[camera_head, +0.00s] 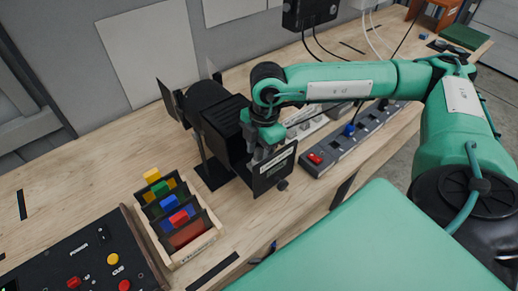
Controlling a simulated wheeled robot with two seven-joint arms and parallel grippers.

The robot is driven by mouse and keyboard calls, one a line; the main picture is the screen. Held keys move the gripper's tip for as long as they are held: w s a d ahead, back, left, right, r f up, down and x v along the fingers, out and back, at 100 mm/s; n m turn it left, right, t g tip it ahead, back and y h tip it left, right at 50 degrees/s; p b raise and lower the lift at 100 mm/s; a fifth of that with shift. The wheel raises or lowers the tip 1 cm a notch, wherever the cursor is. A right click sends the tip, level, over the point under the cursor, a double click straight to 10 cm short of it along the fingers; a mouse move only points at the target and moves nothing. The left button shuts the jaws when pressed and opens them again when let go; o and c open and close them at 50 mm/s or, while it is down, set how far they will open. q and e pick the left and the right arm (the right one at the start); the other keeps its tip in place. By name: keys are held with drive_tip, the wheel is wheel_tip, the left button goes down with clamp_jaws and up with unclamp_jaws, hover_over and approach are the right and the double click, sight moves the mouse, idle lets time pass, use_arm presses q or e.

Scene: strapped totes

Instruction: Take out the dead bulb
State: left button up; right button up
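A black lamp housing (207,100) with open flaps stands on the wooden bench, on a dark stand with a square foot. One flap with a white label (273,176) hangs at its front right. The bulb is not visible; the inside of the housing is hidden from this view. My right gripper (263,157) points down at the front of the lamp, close to the labelled flap. Its fingertips are partly hidden against the flap, so I cannot tell whether they touch or grip anything. My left gripper is not in view.
A wooden rack (199,248) with coloured pieces stands left of the lamp. A black button panel (85,262) lies at the lower left. A grey power strip (343,151) with a red switch lies right of the lamp. The bench behind the rack is clear.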

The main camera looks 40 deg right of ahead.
sight(257, 149)
clamp_jaws()
drive_tip(key=c, duration=0.5)
unclamp_jaws()
clamp_jaws()
drive_tip(key=shift+r+p, duration=1.15)
drive_tip(key=shift+r, duration=1.4)
